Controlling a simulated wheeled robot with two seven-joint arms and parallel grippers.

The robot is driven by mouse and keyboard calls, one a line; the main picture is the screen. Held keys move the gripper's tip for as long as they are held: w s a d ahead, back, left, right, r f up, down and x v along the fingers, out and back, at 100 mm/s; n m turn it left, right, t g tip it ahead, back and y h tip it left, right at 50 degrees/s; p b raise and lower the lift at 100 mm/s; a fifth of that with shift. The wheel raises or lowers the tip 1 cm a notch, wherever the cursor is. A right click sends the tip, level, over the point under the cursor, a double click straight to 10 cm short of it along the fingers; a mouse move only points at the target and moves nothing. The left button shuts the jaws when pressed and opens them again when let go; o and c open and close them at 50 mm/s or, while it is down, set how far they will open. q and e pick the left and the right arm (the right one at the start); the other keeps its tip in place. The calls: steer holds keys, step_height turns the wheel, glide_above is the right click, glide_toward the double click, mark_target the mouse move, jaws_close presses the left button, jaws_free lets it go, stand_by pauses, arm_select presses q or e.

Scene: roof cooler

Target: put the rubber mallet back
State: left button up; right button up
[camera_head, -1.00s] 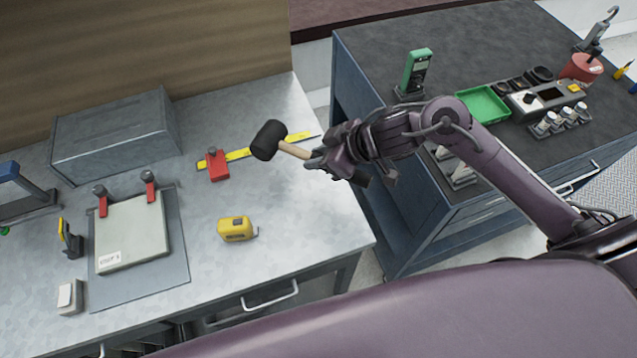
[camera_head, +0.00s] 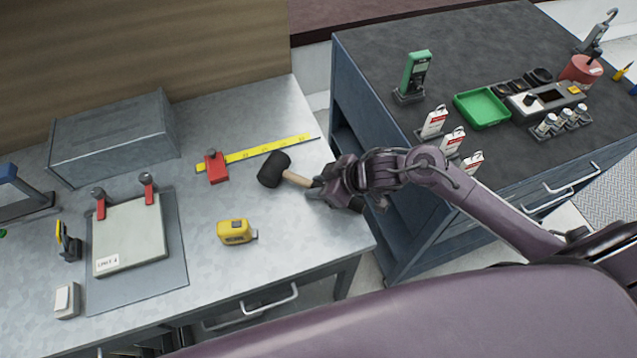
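The rubber mallet has a black head (camera_head: 274,170) and a pale wooden handle (camera_head: 298,179). It is at the right part of the grey metal workbench (camera_head: 290,225), just below the yellow ruler. My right gripper (camera_head: 316,186) is shut on the end of the handle, with the head pointing left. The mallet is low over the bench top; I cannot tell whether it touches. My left gripper does not show.
A yellow ruler (camera_head: 270,146) with a red clamp (camera_head: 215,168) lies behind the mallet. A yellow tape measure (camera_head: 236,232) is in front of it. A grey box (camera_head: 115,140) stands at the back left. A dark-topped cabinet (camera_head: 400,45) stands right, across a gap.

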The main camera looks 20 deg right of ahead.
steer(key=o, duration=0.3)
steer(key=v, duration=1)
steer(key=shift+s+d, duration=0.15)
steer(key=shift+s, duration=0.05)
steer(key=shift+v, duration=0.85)
steer(key=shift+w, duration=0.1)
